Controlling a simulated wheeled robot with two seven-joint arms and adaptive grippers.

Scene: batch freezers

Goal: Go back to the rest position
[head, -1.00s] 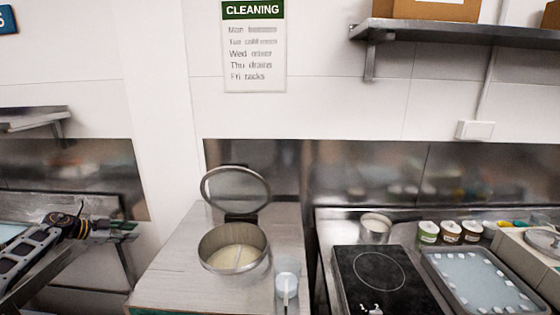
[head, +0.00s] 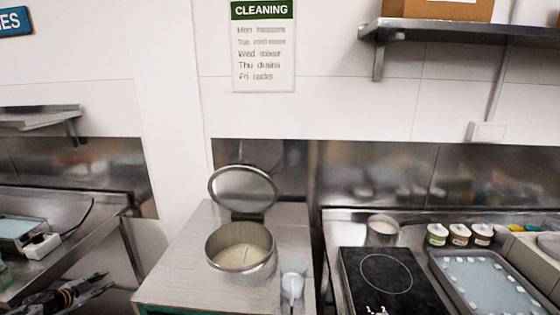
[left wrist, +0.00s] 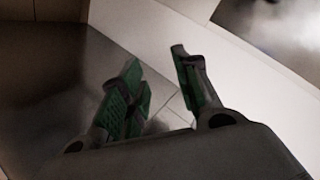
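My left gripper (head: 92,288) is low at the left edge of the head view, below the front of the left steel counter. In the left wrist view my left gripper (left wrist: 158,95) shows its two green-padded fingers spread apart with nothing between them. Behind the fingers are floor tiles and a pale wall. My right gripper is not in view.
A batch freezer (head: 190,266) stands in the middle with its round lid (head: 243,168) raised and pale mix in its bowl (head: 240,262). A white cup (head: 292,285) is beside it. A black hob (head: 388,280) and an ice tray (head: 488,285) are on the right. The left counter (head: 95,222) holds a tray.

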